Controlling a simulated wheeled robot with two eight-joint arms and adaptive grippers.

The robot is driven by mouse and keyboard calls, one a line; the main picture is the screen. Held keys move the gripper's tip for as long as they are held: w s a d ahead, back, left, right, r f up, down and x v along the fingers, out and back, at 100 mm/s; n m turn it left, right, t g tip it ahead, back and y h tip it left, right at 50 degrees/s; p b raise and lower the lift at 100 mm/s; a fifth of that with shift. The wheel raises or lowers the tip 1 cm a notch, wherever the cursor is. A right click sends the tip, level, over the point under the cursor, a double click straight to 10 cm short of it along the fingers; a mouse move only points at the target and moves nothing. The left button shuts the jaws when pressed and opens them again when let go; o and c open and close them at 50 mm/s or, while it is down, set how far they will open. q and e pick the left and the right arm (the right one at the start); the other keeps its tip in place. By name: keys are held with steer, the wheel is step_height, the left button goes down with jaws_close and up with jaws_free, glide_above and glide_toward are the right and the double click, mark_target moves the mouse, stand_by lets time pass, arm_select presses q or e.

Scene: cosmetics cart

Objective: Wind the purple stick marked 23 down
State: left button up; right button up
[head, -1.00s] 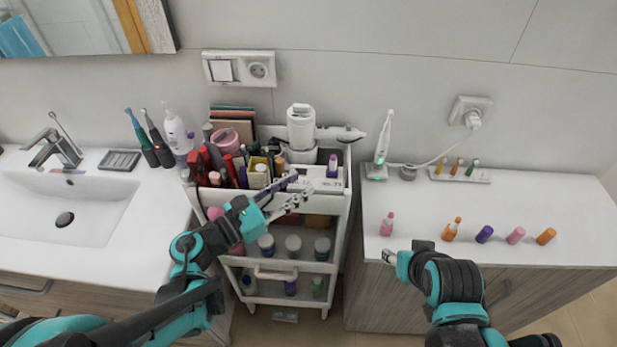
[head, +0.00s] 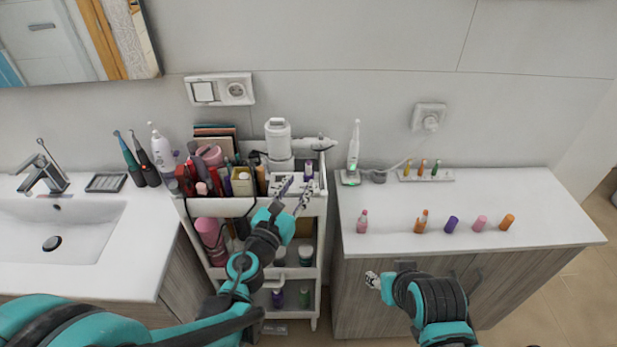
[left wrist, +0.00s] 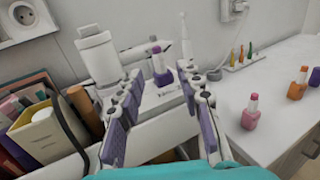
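The purple stick (head: 309,168) stands upright on a white block at the right of the cart's top tray.
A white dryer-like device (head: 278,140) stands behind the block. Books and boxes (left wrist: 45,135) crowd the tray's left. On the right counter stand a pink bottle (head: 362,223) and an orange one (head: 421,222), with a purple cap (head: 452,225) and others beside them.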

mark_target(307, 170)
arm_select(q)
steer(key=b+x, duration=0.1)
steer(key=x, duration=0.7)
steer(key=shift+b, duration=0.3)
steer(key=shift+a, duration=0.1)
jaws_close()
